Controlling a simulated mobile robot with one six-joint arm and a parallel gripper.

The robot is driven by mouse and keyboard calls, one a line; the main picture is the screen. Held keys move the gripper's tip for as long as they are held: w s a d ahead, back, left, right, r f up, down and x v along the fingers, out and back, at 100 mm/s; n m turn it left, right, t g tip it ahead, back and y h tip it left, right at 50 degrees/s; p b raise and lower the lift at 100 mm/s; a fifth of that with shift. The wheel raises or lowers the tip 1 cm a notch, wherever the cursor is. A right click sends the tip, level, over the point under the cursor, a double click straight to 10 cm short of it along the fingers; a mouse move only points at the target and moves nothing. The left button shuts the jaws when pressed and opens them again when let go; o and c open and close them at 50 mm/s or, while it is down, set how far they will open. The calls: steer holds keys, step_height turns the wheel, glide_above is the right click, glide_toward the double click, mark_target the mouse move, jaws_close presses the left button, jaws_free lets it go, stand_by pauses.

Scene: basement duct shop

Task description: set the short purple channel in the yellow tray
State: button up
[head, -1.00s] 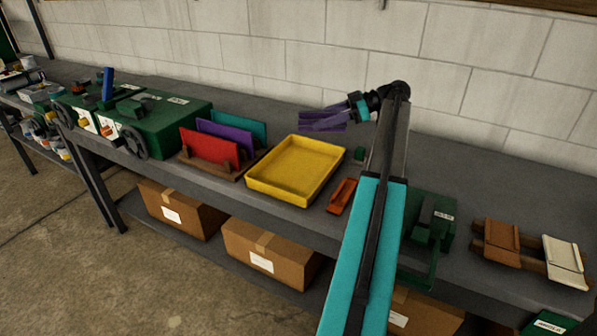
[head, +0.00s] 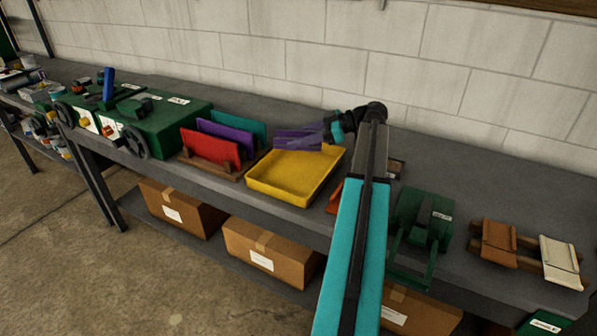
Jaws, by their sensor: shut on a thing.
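The short purple channel (head: 296,140) is held in my gripper (head: 324,137), at the back edge of the yellow tray in the picture. The gripper is shut on its right end, though the fingers are small and partly blurred. The yellow tray (head: 292,194) lies flat on the grey bench and its visible floor is empty. The channel overlaps the tray's back rim in this view. I cannot tell whether it is above the tray, behind it or touching it.
A rack left of the tray holds red (head: 209,146), purple (head: 226,138) and teal (head: 246,126) sheets upright. An orange piece (head: 334,197) lies right of the tray, partly behind my arm. A green tool (head: 424,218) stands farther right. Bare bench (head: 470,185) lies beyond it.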

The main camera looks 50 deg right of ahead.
steer(key=shift+f, duration=0.15)
steer(key=p, duration=0.1)
glide_above(298, 171)
steer(key=shift+s+f, duration=0.1)
steer(key=shift+f, duration=2.9)
steer(key=shift+f+p, duration=0.6)
steer(key=shift+f, duration=1.25)
steer(key=shift+f, duration=0.15)
steer(key=o, duration=1.1)
steer(key=shift+r, duration=0.2)
